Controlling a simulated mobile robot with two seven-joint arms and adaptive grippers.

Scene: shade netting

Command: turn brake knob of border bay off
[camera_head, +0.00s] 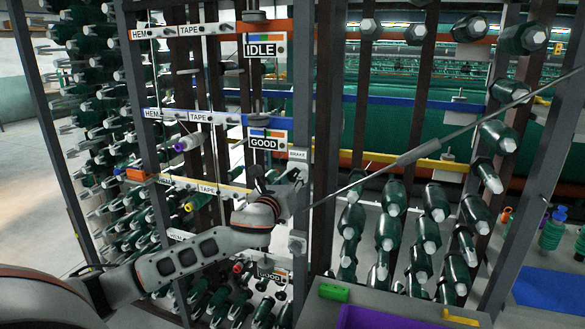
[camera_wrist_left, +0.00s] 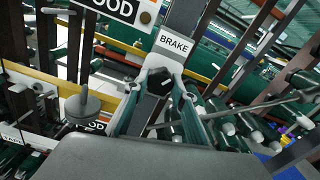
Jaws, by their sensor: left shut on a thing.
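My left gripper (camera_head: 298,192) reaches in from the left to the grey post under a white BRAKE label (camera_head: 298,154). In the left wrist view, the BRAKE label (camera_wrist_left: 174,44) is just above the fingers. A black brake knob (camera_wrist_left: 159,82) sits between the fingertips of my left gripper (camera_wrist_left: 164,84), which are shut on it. The knob's pointer and exact turn are hard to read. In the head view the gripper hides the knob. I cannot tell from the labels whether this is the border bay. My right gripper is not in view.
IDLE (camera_head: 264,45) and GOOD (camera_head: 264,140) signs hang on the rack beside the post. A long thin grey rod (camera_head: 440,143) slants across the right side, in front of green bobbins (camera_head: 436,201). A purple bin (camera_head: 385,318) and green block (camera_head: 334,292) are at the bottom.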

